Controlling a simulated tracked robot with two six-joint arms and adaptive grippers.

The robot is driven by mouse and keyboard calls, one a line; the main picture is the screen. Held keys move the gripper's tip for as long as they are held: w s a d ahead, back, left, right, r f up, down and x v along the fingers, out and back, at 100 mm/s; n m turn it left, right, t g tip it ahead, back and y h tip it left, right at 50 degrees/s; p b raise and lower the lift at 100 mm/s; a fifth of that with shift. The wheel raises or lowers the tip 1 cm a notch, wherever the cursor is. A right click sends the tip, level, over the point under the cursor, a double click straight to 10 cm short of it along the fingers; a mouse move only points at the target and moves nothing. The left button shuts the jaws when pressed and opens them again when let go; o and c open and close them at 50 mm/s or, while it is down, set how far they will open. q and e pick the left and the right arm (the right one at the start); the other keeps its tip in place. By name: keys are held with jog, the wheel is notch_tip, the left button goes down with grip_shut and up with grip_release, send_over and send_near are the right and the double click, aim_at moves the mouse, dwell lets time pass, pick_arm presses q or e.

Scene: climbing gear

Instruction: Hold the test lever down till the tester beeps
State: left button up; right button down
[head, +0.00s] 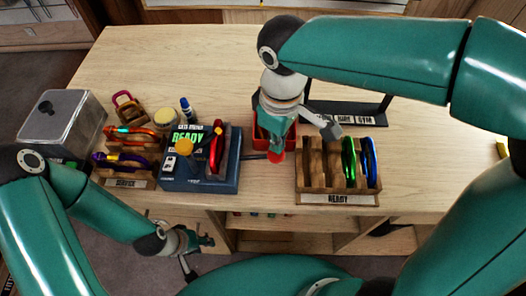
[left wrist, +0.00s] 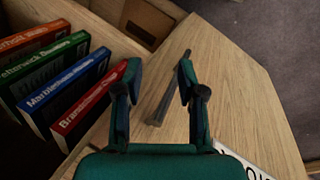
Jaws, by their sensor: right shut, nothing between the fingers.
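The tester (head: 200,183) is a dark blue box on the table, left of centre, with a green display reading READY. A red carabiner (head: 217,150) stands upright on it. The test lever (head: 253,157) sticks out from its right side and ends in a red knob (head: 276,156). My right gripper (head: 276,148) is shut and points down just above the knob; I cannot tell whether it touches. My left gripper (head: 206,240) is low in front of the table's front edge. In the left wrist view its fingers (left wrist: 160,68) are apart and empty.
A wooden rack (head: 338,199) marked READY holds green and blue carabiners. A left rack (head: 128,183) holds orange and purple ones. A red bin (head: 261,131) stands behind the lever. A clear box (head: 62,125) is at far left. Several books (left wrist: 65,85) stand near my left gripper.

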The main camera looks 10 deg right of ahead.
aim_at(276, 156)
jog(key=shift+f, duration=0.2)
jog(key=shift+f+b, duration=2.15)
jog(key=shift+f, duration=0.5)
jog(key=shift+r, duration=0.1)
notch_tip(276, 156, up, 10)
jog(key=p, duration=0.8)
jog(key=shift+p, duration=0.3)
jog(key=shift+f, duration=0.2)
